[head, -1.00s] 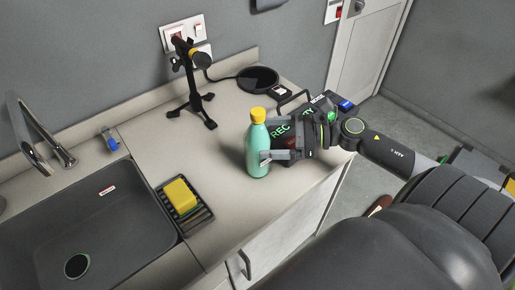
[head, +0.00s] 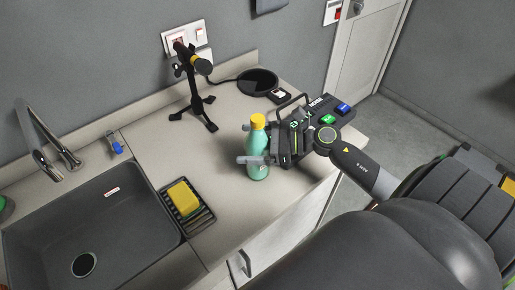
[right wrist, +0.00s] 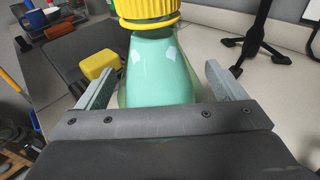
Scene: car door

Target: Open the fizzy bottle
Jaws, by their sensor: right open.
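A teal bottle (head: 257,160) with a yellow cap (head: 258,121) stands upright on the counter. My right gripper (head: 247,146) reaches it from the right at the height of its upper body. The fingers are open, one on each side of the bottle. In the right wrist view the bottle (right wrist: 162,75) stands between the two spread fingers (right wrist: 160,84), with gaps visible beside its neck and shoulder. Its ribbed yellow cap (right wrist: 147,12) is above finger level and cut off by the top edge. My left gripper is not in view.
A yellow sponge (head: 183,197) sits in a black rack beside the sink (head: 90,225). A black stand (head: 196,85) and a round black pad (head: 258,82) are at the back by the wall.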

